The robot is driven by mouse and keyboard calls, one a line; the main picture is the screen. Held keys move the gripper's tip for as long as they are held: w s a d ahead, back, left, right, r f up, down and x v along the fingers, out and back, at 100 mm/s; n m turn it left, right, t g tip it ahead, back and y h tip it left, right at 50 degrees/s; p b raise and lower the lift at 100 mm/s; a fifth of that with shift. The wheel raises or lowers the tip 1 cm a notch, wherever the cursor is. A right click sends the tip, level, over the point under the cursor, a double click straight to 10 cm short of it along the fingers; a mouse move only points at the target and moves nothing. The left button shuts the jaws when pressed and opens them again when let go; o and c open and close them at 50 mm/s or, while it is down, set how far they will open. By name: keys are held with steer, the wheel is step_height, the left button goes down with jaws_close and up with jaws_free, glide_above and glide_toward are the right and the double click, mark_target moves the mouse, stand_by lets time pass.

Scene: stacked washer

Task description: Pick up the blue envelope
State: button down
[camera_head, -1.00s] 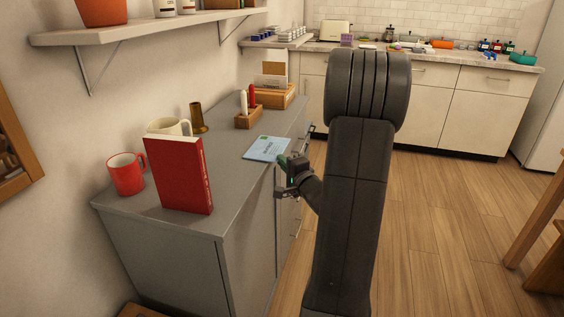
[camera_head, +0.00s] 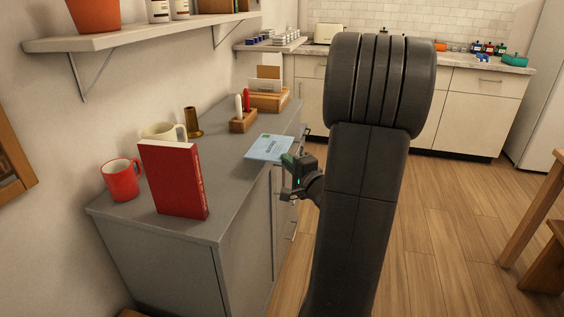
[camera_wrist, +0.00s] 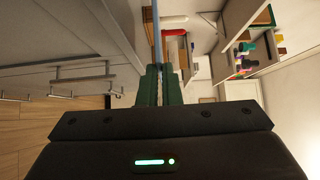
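The blue envelope (camera_head: 268,147) is a flat light-blue rectangle with a small green mark and dark writing, at the right edge of the grey cabinet top. In the wrist view the envelope (camera_wrist: 156,30) shows edge-on as a thin blue strip running between the fingers. My gripper (camera_head: 290,160) has green fingertips at the envelope's near right corner. In the wrist view my gripper (camera_wrist: 160,72) is closed with the envelope's edge pinched between its fingers. The envelope looks slightly raised off the top.
The grey cabinet (camera_head: 225,205) carries a red book (camera_head: 172,180), a red mug (camera_head: 122,180), a cream mug (camera_head: 160,131), a brass cup (camera_head: 193,122) and a wooden holder (camera_head: 243,122). A wall shelf (camera_head: 130,35) hangs above.

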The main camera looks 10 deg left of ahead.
steer(key=s+d+r, duration=0.3)
steer(key=s+d, duration=0.2)
steer(key=s, duration=0.1)
steer(key=shift+d, duration=0.4)
